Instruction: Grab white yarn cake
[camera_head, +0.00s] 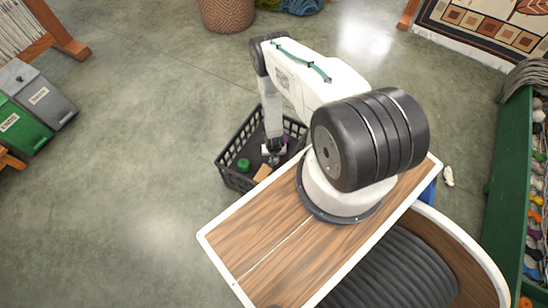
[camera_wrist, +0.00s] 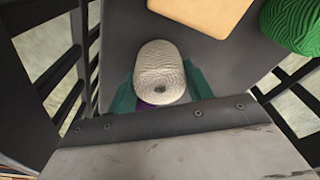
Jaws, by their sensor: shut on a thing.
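The white yarn cake (camera_wrist: 160,68) is in the middle of the wrist view, inside the black crate. My gripper (camera_wrist: 158,88) is shut on it, with teal fingers on its left and right sides. In the head view my gripper (camera_head: 273,152) reaches down into the black crate (camera_head: 233,180). Something purple shows just below the white yarn cake in the wrist view, mostly hidden.
Green yarn (camera_wrist: 292,24) and a tan block (camera_wrist: 203,12) lie in the crate near the white yarn cake. The crate's slatted wall (camera_wrist: 50,70) is close on the left. A wooden table top (camera_head: 250,240) stands beside the crate. Open floor (camera_head: 130,170) lies to the left.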

